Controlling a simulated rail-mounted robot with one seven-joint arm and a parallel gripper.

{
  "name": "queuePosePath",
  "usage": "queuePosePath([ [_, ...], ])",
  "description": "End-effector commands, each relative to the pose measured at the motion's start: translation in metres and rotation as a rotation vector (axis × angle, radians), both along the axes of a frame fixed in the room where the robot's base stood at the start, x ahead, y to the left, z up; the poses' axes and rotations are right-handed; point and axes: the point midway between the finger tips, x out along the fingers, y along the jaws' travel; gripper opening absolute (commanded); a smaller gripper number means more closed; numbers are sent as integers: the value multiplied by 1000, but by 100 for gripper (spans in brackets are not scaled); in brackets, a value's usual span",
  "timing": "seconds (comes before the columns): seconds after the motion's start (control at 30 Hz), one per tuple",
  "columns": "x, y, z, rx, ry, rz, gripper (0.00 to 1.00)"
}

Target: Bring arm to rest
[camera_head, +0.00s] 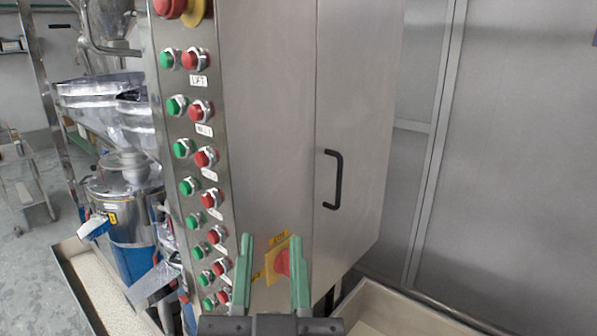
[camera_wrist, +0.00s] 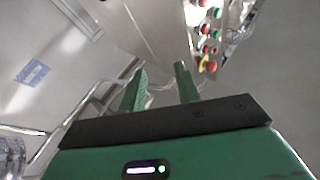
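My gripper (camera_head: 271,270) is at the bottom centre of the head view, with two green fingers pointing up. The fingers are apart with nothing between them that is held. A red rotary switch on a yellow plate (camera_head: 279,262) on the cabinet shows behind and between the fingers; I cannot tell how far off it is. In the wrist view my gripper (camera_wrist: 161,82) also shows its two fingers spread and empty, with the cabinet's button panel (camera_wrist: 207,38) beyond, at the upper right.
A steel control cabinet (camera_head: 265,120) with a black door handle (camera_head: 333,180) stands in front. Green and red buttons (camera_head: 187,149) run down its left edge. A grinder machine (camera_head: 122,190) stands at left. Trays with pale contents lie low at left (camera_head: 75,265) and right (camera_head: 395,305).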

Motion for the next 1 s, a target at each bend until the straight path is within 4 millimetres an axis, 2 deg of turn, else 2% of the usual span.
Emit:
queuePosePath([
  [0.03,-31,-15,29,-52,-109,-53,33],
  [0.07,-52,-22,46,-90,-176,-88,33],
  [0.1,-81,-31,66,-138,-263,-137,33],
  [0.13,-72,-27,107,-130,-240,-121,33],
  [0.2,-69,-25,147,-123,-232,-113,33],
  [0.3,-68,-24,197,-116,-229,-107,33],
  [0.43,-68,-23,249,-111,-225,-101,33],
  [0.5,-68,-23,267,-108,-224,-99,33],
  [0.6,-67,-23,280,-107,-223,-97,33],
  [1.0,-67,-23,279,-105,-222,-95,33],
])
